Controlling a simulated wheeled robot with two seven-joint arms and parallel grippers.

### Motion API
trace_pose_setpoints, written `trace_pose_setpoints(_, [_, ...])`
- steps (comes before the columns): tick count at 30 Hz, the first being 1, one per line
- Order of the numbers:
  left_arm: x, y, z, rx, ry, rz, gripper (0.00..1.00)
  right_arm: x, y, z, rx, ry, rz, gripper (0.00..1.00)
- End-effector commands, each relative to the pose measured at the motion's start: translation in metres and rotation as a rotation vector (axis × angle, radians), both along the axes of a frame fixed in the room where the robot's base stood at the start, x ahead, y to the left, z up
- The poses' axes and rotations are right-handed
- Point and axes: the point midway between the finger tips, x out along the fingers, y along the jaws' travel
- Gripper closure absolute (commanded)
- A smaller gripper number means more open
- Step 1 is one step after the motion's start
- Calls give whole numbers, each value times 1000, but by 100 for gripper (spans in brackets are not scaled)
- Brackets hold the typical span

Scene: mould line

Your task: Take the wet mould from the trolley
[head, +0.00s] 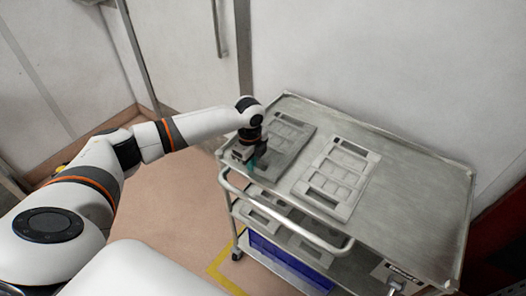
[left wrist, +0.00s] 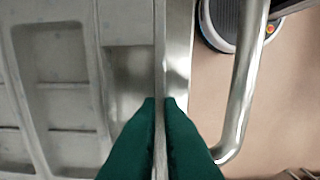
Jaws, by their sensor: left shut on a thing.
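Two moulds with rectangular recesses lie flat on the top of the steel trolley (head: 420,190). The left one is a darker grey mould (head: 297,128), which looks wet. The other is a paler grey mould (head: 325,194) to its right. My left gripper (head: 251,161) is at the near left end of the darker mould, by the trolley's edge. In the left wrist view its green fingers (left wrist: 161,108) are shut on the rim of this mould (left wrist: 85,82). The arm hides part of that end. The mould appears to rest on the trolley top. My right gripper is out of view.
A bent push handle (head: 285,213) runs along the trolley's near side, close to my left gripper. More moulds (head: 262,207) and a blue crate (head: 282,262) are on lower levels. Walls stand behind and left. The right part of the trolley top is clear.

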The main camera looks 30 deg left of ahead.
Motion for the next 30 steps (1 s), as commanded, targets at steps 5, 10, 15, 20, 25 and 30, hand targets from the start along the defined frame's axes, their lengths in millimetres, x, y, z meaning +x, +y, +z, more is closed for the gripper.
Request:
trace_pose_setpoints(5, [2,0,23,-1,-7,0,100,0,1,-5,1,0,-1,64])
trace_pose_setpoints(10, [2,0,59,-3,-9,0,100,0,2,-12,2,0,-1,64])
trace_pose_setpoints(15, [2,0,87,-1,-6,1,100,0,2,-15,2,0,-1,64])
trace_pose_setpoints(20, [1,0,105,-1,-3,0,100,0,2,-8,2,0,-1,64])
trace_pose_setpoints(25, [1,0,117,-1,-2,1,100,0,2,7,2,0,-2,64])
trace_pose_setpoints(30, [1,0,127,-1,-2,1,100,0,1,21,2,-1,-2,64])
